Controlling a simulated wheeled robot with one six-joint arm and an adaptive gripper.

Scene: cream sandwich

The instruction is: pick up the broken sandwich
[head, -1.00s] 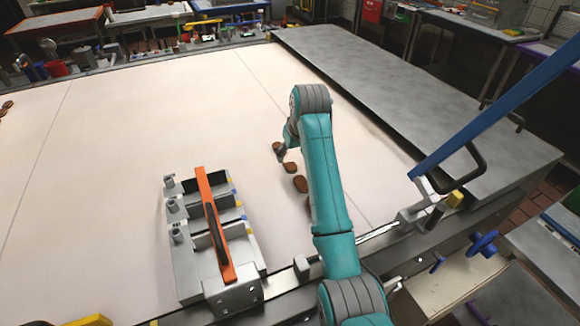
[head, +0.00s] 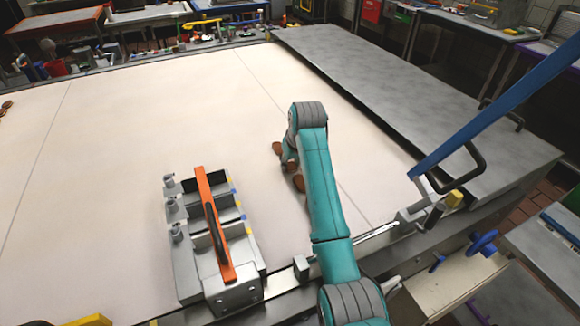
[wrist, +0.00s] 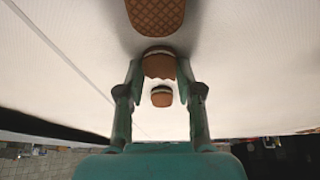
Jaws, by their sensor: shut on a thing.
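The broken sandwich (wrist: 158,66) is brown with a pale cream layer and a jagged bitten-looking edge. It sits between the two fingers of my gripper (wrist: 159,74) in the wrist view, and the gripper is shut on it. In the head view my gripper (head: 290,164) is low over the belt, partly hidden by my own wrist. The held sandwich cannot be made out there.
A brown waffle-patterned sandwich (wrist: 156,14) lies on one side of the gripper, and another (wrist: 161,97) shows beyond the fingers. The pale belt (head: 130,130) is broad and mostly clear. A grey fixture with an orange bar (head: 214,225) stands at the near left.

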